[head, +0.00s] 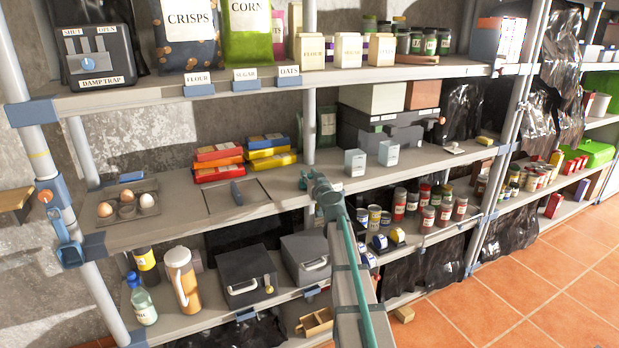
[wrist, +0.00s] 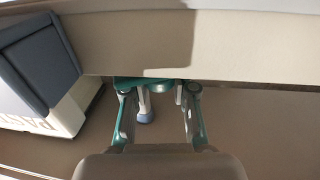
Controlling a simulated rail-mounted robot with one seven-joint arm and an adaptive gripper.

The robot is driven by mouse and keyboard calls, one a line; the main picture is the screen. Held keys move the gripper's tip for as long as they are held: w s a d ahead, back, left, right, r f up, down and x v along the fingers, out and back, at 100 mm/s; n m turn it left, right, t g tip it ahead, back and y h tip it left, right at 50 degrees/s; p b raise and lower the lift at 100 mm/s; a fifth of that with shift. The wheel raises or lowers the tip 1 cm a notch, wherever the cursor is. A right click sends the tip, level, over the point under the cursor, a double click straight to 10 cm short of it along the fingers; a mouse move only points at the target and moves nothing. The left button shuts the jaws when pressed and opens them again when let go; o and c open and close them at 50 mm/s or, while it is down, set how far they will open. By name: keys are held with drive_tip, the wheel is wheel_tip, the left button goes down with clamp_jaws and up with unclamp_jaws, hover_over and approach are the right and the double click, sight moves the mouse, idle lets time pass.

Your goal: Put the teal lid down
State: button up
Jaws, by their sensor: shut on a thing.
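In the wrist view my gripper (wrist: 157,92) has its two fingers apart, with a teal piece, apparently the teal lid (wrist: 157,84), held between the tips. Only a thin strip of it shows, so its full shape is hidden. A short pale stem with a blue-grey end (wrist: 145,116) shows between the fingers; I cannot tell whether it belongs to the lid. A pale shelf edge (wrist: 220,50) crosses just beyond the fingertips. In the head view my arm reaches up to the front edge of the middle shelf (head: 285,190), and its teal end (head: 325,195) hides what it holds.
On the middle shelf are an egg tray (head: 125,206), a square panel with a dark handle (head: 238,193), red and yellow boxes (head: 218,160) and two pale canisters (head: 355,162). Cans (head: 399,204) stand to the right. Dark lidded boxes (head: 246,274) stand below. Bare shelf lies around the panel.

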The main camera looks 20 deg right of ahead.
drive_tip(key=shift+f, duration=0.15)
drive_tip(key=o, duration=0.9)
drive_tip(key=shift+r, duration=0.2)
